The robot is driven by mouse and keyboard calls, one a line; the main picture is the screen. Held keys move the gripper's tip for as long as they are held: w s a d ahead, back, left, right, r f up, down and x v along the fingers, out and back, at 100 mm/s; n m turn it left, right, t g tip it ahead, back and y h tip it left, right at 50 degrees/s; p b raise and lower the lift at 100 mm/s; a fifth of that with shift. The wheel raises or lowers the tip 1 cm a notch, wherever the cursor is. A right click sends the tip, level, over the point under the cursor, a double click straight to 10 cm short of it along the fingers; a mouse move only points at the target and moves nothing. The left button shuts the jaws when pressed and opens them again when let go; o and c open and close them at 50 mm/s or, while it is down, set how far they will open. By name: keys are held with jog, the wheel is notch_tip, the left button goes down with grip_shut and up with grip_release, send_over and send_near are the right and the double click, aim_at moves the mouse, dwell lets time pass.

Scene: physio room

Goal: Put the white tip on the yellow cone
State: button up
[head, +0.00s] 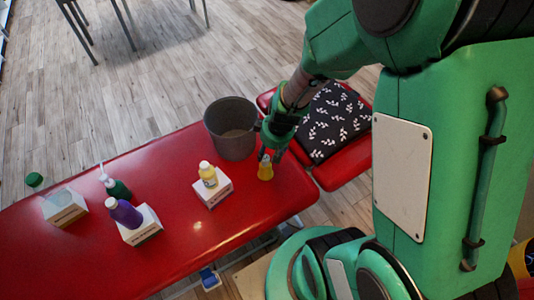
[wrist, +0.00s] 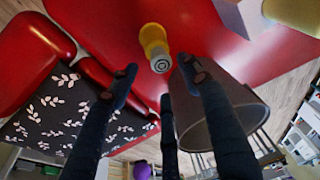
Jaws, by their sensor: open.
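The yellow cone (head: 265,172) stands on the red couch near its right end, just below my gripper (head: 270,155). In the wrist view, the cone (wrist: 153,36) lies just beyond the spread fingers of my gripper (wrist: 158,78), apart from them. A pale grey-white round end with rings, looking like the white tip (wrist: 160,64), shows at the cone's end facing the camera. I cannot tell whether it is a separate piece or how firmly it sits. My gripper is open and empty.
A grey bucket (head: 232,130) stands close to the left of my gripper. A yellow bottle with a pale cap (head: 208,174) stands on a white box (head: 214,192). A purple bottle (head: 124,213) and a green pump bottle (head: 117,188) are further left. A patterned black cushion (head: 335,120) lies behind.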

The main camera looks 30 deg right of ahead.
jog(key=shift+p+v, duration=0.5)
jog(key=shift+v, duration=2.05)
jog(key=s+a+r+t, duration=0.1)
jog(key=a+r, duration=0.2)
jog(key=r, duration=0.5)
jog(key=s+a+r, duration=0.1)
jog(key=a+r, duration=0.1)
jog(key=r, duration=0.6)
jog(key=s+a+r+m+t, duration=0.1)
jog(key=s+a+r, duration=0.3)
jog(key=s+r, duration=0.7)
notch_tip(320, 180, up, 4)
jog(key=shift+m+t+h, duration=0.3)
jog(key=shift+m+t, duration=0.1)
jog(key=shift+m, duration=0.3)
jog(key=shift+w+a, duration=0.1)
jog(key=shift+a, duration=0.05)
